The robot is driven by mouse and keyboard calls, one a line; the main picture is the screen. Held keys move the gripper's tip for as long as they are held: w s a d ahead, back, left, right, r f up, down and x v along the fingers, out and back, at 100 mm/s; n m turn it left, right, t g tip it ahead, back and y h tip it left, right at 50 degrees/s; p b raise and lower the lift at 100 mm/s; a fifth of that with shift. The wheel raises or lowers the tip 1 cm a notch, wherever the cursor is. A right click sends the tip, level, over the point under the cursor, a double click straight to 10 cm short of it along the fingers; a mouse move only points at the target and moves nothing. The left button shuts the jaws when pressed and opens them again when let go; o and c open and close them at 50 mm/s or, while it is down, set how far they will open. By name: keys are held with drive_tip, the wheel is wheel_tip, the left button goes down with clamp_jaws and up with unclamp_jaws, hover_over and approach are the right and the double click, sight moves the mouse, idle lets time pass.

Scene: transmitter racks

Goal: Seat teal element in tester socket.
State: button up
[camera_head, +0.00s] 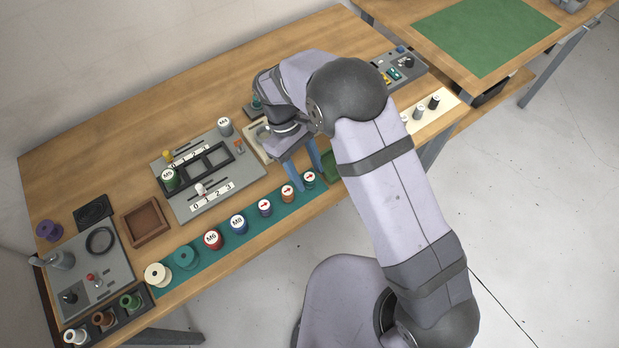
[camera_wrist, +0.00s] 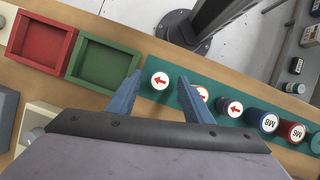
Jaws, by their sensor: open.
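The teal element (camera_head: 309,179) stands at the right end of a row on a teal strip (camera_head: 222,250); a red arrow marks its white top. My gripper (camera_head: 305,172) is open above this end of the strip, its blue fingers pointing down. In the wrist view the arrow-topped element (camera_wrist: 160,80) appears between the spread fingertips (camera_wrist: 157,79), with no visible contact. A grey panel with a small display and a knob (camera_head: 407,62) stands at the back right; I cannot tell whether it holds the tester socket.
An orange arrow-topped element (camera_head: 288,193) stands close beside one finger, with a dark blue one (camera_head: 265,207) beyond it. A green tray (camera_wrist: 104,66) and a red tray (camera_wrist: 40,42) lie beside the teal strip. A grey numbered fixture (camera_head: 205,175) stands to the left.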

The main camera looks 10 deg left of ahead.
sight(307, 174)
clamp_jaws()
drive_tip(key=shift+r, duration=0.1)
wheel_tip(307, 174, up, 10)
drive_tip(key=b, duration=0.3)
